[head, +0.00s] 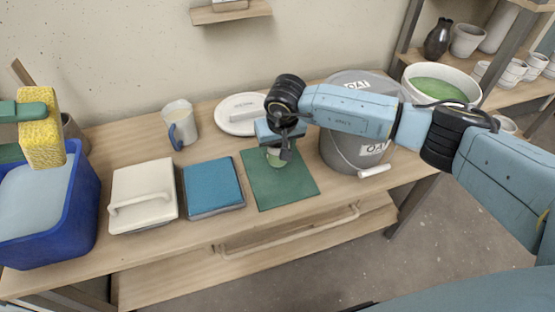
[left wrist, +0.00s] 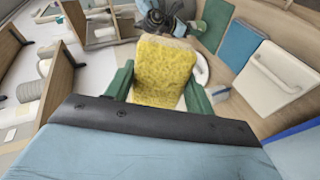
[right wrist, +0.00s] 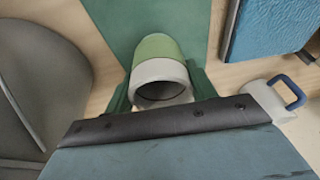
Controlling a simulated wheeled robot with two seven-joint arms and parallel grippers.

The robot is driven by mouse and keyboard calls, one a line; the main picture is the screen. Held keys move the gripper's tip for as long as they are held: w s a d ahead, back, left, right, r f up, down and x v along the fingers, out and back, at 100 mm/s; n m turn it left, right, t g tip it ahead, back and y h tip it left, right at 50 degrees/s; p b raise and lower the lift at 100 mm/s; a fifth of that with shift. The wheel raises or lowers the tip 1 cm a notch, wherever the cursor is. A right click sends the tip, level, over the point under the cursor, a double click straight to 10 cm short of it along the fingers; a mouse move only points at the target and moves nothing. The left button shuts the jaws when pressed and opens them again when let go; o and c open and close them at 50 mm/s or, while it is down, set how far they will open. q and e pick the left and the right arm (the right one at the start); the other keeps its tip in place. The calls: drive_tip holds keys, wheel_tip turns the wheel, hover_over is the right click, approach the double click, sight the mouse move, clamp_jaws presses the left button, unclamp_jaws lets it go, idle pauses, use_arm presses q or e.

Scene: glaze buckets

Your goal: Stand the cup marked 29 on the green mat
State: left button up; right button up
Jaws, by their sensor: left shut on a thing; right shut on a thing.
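A small cup (head: 275,157), green on its lower part and pale grey at the rim, is over the green mat (head: 285,186). My right gripper (head: 277,150) is shut on it. In the right wrist view the cup (right wrist: 158,55) sits between the green fingers with its dark opening towards the camera. No number shows on it, and I cannot tell whether its base touches the mat. My left gripper (left wrist: 158,90) is shut on a yellow sponge (left wrist: 158,70), held up at the far left above a blue bucket (head: 80,212) in the head view.
A large grey bucket (head: 345,150) stands right of the mat, close to my right arm. A blue tile-like block (head: 213,184), a white lid with handle (head: 143,195), a mug (head: 180,122) and a round white lid (head: 240,114) surround the left side. Shelves (head: 515,92) stand at right.

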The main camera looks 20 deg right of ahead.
sight(277, 157)
use_arm(q)
drive_tip(key=shift+f+b, duration=0.35)
drive_tip(key=shift+f, duration=0.1)
use_arm(e)
drive_tip(key=shift+f, duration=2.1)
use_arm(q)
drive_tip(key=shift+f, duration=0.15)
use_arm(e)
drive_tip(key=shift+f, duration=0.1)
drive_tip(key=o, duration=1.1)
use_arm(q)
wheel_tip(277, 157, up, 3)
drive_tip(key=p, duration=0.2)
drive_tip(key=shift+p, duration=0.35)
use_arm(e)
drive_tip(key=v, duration=1.2)
